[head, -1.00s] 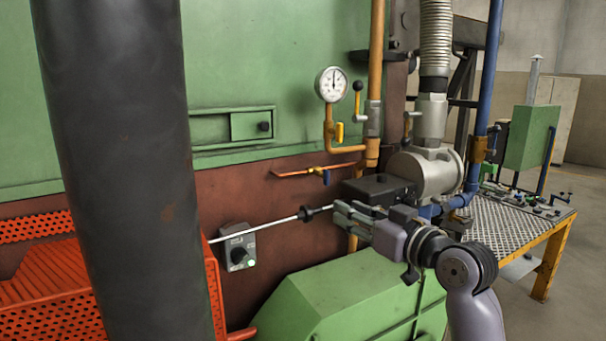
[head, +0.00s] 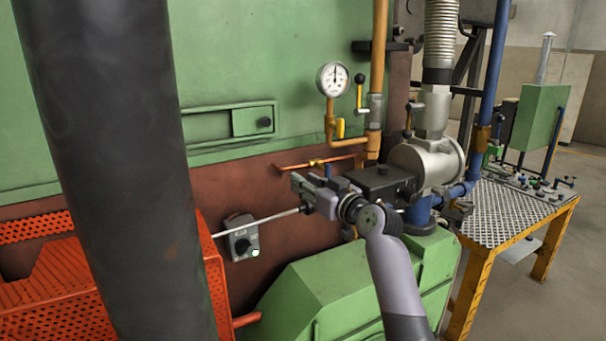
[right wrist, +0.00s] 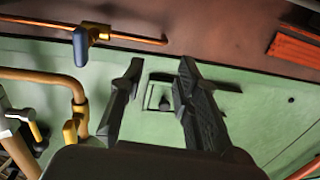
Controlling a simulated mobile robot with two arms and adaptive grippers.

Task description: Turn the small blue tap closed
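The small blue tap (head: 328,169) sits on a thin copper pipe in front of the brown wall. In the head view only a little of its blue handle shows, just above my right gripper. In the right wrist view the blue handle (right wrist: 80,46) hangs from a brass body at upper left, outside the space between the fingers. My right gripper (head: 298,190) is open and empty, its fingers apart (right wrist: 158,72). It is close to the tap, pointing left, with no clear contact. My left gripper is not in view.
A pressure gauge (head: 333,79) and orange pipes stand above the tap. A thin metal rod (head: 262,220) runs behind my right gripper. A grey switch box (head: 242,238) is at lower left. A green housing (head: 340,290) lies below. A dark column (head: 105,170) blocks the left.

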